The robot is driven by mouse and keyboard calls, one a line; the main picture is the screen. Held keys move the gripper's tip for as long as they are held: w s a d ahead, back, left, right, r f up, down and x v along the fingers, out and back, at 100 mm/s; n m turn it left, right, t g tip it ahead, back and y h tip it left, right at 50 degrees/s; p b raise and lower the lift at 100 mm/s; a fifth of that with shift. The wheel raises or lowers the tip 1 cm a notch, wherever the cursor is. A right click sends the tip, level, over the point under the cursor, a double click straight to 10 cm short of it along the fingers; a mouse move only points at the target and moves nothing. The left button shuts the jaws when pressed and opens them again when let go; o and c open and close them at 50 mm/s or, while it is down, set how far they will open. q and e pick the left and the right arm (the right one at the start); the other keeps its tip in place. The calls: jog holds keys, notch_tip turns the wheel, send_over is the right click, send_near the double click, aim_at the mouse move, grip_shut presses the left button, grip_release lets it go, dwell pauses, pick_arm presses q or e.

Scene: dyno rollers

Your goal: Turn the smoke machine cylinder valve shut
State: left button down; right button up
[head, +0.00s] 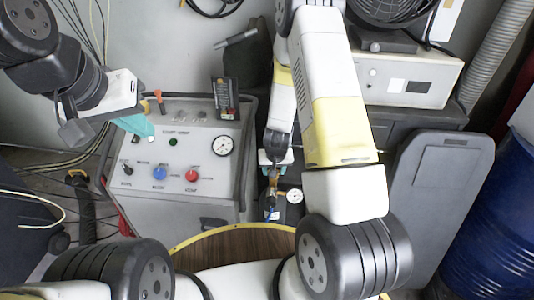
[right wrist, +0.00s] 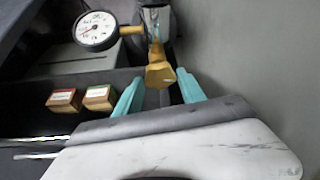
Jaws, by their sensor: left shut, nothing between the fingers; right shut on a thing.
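The brass cylinder valve (right wrist: 160,74) shows in the right wrist view, with a short brass arm leading to a round white gauge (right wrist: 96,30). The gauge also shows in the head view (head: 294,195), low in the middle. My right gripper (head: 272,160) reaches down there, and its teal fingers (right wrist: 160,92) are shut on the brass valve, one on each side. The exact contact is partly hidden by the gripper body. My left gripper (head: 137,125) is shut and empty, in front of the grey control panel's upper left part.
The grey control console (head: 180,160) has a blue knob (head: 159,173), a red knob (head: 192,175) and a gauge. Two small wooden blocks with labels (right wrist: 82,101) lie left of the valve in the right wrist view. A blue drum (head: 495,220) and grey case (head: 440,195) stand right.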

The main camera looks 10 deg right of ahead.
jog(key=shift+w+a+m+g+h, duration=0.15)
jog(key=shift+m+h, duration=0.3)
jog(key=shift+m, duration=0.65)
jog(key=shift+s+m+g+h, duration=0.15)
jog(key=shift+m+h, duration=0.3)
jog(key=shift+m, duration=0.65)
jog(key=shift+w, duration=0.1)
jog(key=o, duration=1.4)
jog(key=shift+c, duration=0.2)
